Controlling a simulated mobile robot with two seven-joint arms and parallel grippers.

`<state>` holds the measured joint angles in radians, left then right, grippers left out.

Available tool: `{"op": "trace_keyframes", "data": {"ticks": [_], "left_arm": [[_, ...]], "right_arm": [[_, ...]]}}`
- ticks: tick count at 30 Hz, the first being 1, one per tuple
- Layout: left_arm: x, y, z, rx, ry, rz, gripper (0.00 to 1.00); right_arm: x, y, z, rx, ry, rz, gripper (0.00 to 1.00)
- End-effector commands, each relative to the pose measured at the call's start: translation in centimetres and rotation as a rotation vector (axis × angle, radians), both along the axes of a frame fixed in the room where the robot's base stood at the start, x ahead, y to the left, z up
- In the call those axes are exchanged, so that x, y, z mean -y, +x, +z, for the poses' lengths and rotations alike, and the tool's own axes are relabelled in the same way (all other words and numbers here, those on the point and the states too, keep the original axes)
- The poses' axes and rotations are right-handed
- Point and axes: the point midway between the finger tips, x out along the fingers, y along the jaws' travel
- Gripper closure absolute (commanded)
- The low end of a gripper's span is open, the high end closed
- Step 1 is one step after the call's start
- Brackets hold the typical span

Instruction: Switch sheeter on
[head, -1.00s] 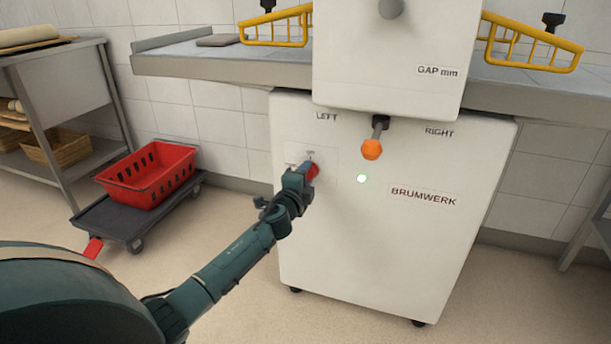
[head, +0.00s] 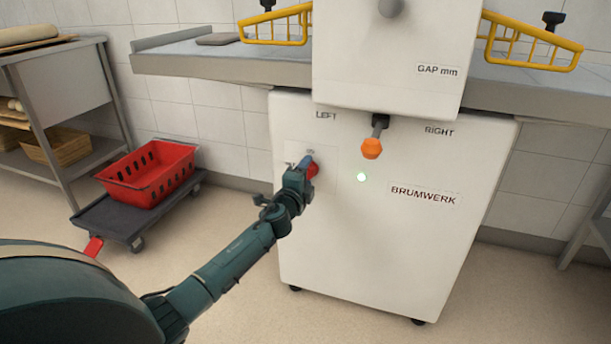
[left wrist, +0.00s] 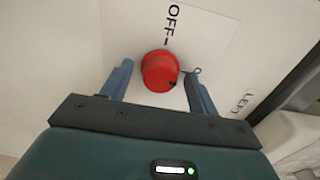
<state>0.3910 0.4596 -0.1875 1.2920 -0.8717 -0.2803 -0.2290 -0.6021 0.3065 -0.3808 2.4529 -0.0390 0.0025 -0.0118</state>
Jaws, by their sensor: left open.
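The sheeter (head: 400,240) is a white cabinet with a small glowing green-white lamp (head: 361,177) on its front. Its red rotary knob (head: 313,170) is on the left of the front, partly hidden by my gripper. In the left wrist view the knob (left wrist: 159,71) shows whole, beside the printed word OFF, with a dark mark on its lower right edge. My left gripper (head: 304,163) is open at the knob, one finger on either side. The wrist view shows a gap at the left finger; contact on the right is unclear. My right gripper is out of view.
An orange-tipped lever (head: 372,148) sticks out right of the knob. The sheeter's grey bed (head: 210,64) with yellow guards (head: 275,28) extends above. A red crate (head: 150,173) on a dark dolly (head: 112,217) and a rack (head: 68,85) stand left.

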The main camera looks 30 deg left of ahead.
Motion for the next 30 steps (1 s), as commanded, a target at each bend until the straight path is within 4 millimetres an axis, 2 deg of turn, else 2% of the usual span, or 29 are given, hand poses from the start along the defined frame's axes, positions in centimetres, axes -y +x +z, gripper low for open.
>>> {"op": "trace_keyframes", "data": {"ticks": [6, 10, 16, 24, 30], "left_arm": [[0.0, -0.2, 0.0, -0.001, -0.001, 0.000, 0.40], [0.4, -1.3, 0.0, -0.002, -0.001, -0.001, 0.40], [1.3, -5.1, 0.1, -0.003, -0.003, -0.001, 0.40], [2.5, -10.4, 0.1, -0.002, -0.003, 0.000, 0.40], [3.0, -12.4, 0.0, -0.001, -0.002, 0.000, 0.40]], "right_arm": [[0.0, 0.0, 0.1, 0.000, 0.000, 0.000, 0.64], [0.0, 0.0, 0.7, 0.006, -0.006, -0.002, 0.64], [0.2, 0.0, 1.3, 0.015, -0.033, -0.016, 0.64], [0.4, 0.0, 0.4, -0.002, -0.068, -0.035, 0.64], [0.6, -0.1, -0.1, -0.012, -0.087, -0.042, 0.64]]}}
